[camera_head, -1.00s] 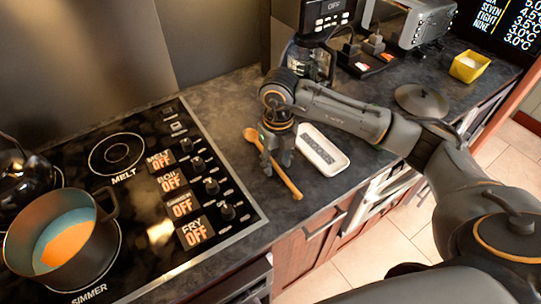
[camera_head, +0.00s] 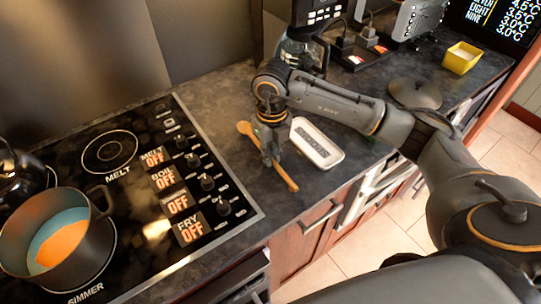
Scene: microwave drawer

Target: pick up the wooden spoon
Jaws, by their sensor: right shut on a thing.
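The wooden spoon (camera_head: 285,176) is at the counter's front part, right of the stove. Its bowl end points to the back left and its handle to the front right. My right gripper (camera_head: 268,160) points down over the spoon and is shut on its middle, which the fingers partly hide. I cannot tell whether the spoon is clear of the counter. My left gripper is not in view.
A white tray (camera_head: 317,153) lies just right of the gripper. The stove (camera_head: 135,193) with a pot (camera_head: 62,245) is on the left. A coffee maker (camera_head: 305,50) stands behind, a dark lid (camera_head: 414,94) and yellow container (camera_head: 461,58) to the right.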

